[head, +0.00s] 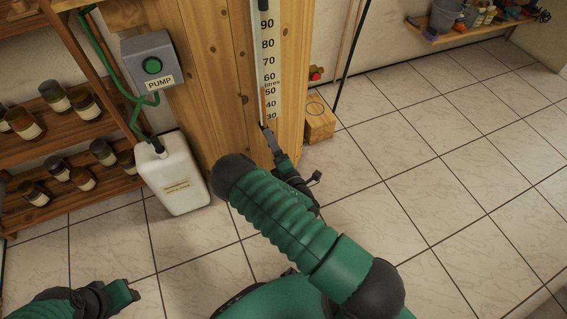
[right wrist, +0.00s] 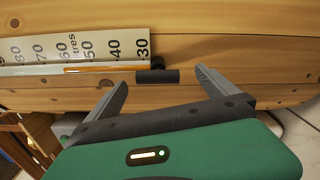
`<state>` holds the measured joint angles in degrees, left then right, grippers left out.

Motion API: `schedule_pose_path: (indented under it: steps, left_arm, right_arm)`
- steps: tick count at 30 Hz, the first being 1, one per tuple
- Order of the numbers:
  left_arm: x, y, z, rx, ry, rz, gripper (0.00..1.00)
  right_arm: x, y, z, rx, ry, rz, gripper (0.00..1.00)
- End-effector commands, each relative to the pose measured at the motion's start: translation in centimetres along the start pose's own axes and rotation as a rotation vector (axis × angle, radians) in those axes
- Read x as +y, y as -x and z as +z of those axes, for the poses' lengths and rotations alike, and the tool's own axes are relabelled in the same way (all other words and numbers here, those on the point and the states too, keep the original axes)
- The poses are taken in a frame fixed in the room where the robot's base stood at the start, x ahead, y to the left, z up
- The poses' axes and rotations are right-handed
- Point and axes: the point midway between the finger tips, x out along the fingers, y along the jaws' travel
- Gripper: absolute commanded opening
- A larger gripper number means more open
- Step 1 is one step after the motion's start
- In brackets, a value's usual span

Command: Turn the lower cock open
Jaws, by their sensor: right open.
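In the right wrist view the lower cock shows as a short dark bar (right wrist: 157,77) at the low-number end of the gauge, just below the 30 mark. The bar lies roughly parallel to the gauge tube (right wrist: 60,70). My right gripper (right wrist: 160,78) is open, its two fingers apart on either side of the bar with visible gaps. In the head view my right gripper (head: 269,136) is at the foot of the scale (head: 268,60) and hides the cock. My left gripper (head: 122,295) is low at the left, away from the gauge; its jaws are unclear.
The gauge is on a wooden post or tank (head: 208,75). A pump switch box (head: 152,68) and a white canister (head: 174,178) stand left of it, beside shelves of jars (head: 82,102). A red-handled tap (head: 316,74) and wooden block (head: 319,118) are to the right. Tiled floor is clear at right.

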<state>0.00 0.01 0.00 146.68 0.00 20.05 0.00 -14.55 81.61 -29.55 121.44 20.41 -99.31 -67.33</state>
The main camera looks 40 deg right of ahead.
Motion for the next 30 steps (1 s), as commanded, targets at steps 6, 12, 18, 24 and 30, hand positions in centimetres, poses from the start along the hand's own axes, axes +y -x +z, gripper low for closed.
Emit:
schedule_pose_path:
  steps: [6,12,18,24,30]
  left_arm:
    - [0.0,2.5,-0.6,0.000,0.000,0.000,0.36]
    - [0.0,3.7,-0.9,0.000,0.000,0.000,0.36]
    - [0.0,4.3,-1.0,0.000,0.000,0.000,0.36]
    - [0.0,4.2,-1.0,0.000,0.000,0.000,0.36]
    - [0.0,4.2,-1.0,0.000,0.000,0.000,0.36]
  right_arm:
    - [0.3,6.5,0.1,0.002,0.002,-0.009,0.98]
    - [0.1,11.6,-0.3,0.012,0.007,-0.009,0.98]
    - [0.0,14.1,-0.2,0.005,0.001,-0.005,0.98]
    - [-0.1,14.3,-0.2,0.002,-0.001,-0.003,0.98]
    - [-0.1,14.2,-0.2,0.002,-0.001,-0.003,0.98]
